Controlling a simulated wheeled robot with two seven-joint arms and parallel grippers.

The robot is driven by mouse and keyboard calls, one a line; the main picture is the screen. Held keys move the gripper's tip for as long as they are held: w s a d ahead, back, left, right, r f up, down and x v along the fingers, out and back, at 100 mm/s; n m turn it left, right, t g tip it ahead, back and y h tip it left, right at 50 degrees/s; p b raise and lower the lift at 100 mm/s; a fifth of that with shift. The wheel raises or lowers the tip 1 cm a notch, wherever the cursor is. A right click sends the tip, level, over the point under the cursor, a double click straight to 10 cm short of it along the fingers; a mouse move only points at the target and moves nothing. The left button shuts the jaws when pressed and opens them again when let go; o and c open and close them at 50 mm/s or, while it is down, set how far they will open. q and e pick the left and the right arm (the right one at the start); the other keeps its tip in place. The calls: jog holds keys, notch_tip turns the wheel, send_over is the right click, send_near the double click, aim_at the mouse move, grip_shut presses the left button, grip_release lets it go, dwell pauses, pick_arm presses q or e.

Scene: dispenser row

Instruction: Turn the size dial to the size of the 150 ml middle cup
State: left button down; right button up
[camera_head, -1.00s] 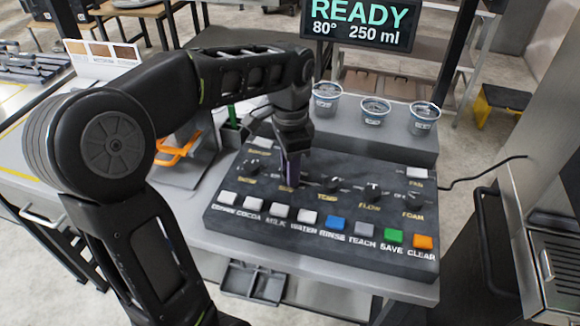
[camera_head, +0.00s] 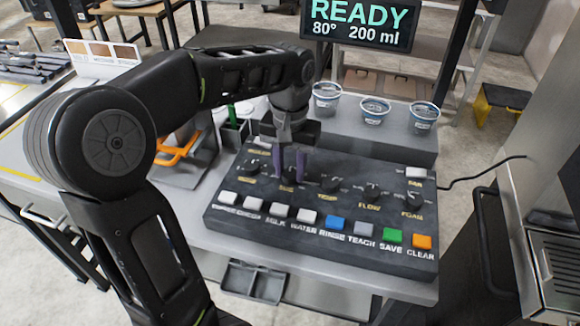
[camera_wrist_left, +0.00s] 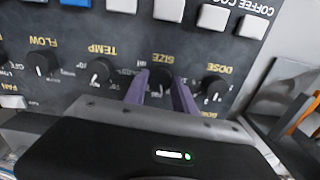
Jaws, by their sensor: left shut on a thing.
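The size dial (camera_wrist_left: 160,78) is a dark round knob on the black control panel, labelled SIZE in the left wrist view. My left gripper (camera_head: 289,180) reaches down onto the panel, its purple fingers shut around this dial; they also show in the wrist view (camera_wrist_left: 160,95). The fingers partly hide the dial and its scale. The display (camera_head: 358,24) reads READY, 80° and 200 ml. My right gripper is not in view.
The dose dial (camera_wrist_left: 214,88) and temp dial (camera_wrist_left: 99,71) sit close on either side of the fingers. Coloured and white buttons line the panel's front (camera_head: 335,223). An orange-handled item (camera_head: 178,151) stands left of the panel.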

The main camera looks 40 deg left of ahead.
aim_at(290, 173)
pick_arm(q)
jog(key=n, duration=0.5)
dwell(0.4)
jog(key=c, duration=1)
grip_release()
jog(key=shift+r, duration=0.5)
notch_tip(290, 173, up, 4)
notch_tip(290, 173, up, 3)
jog(key=shift+p, duration=1)
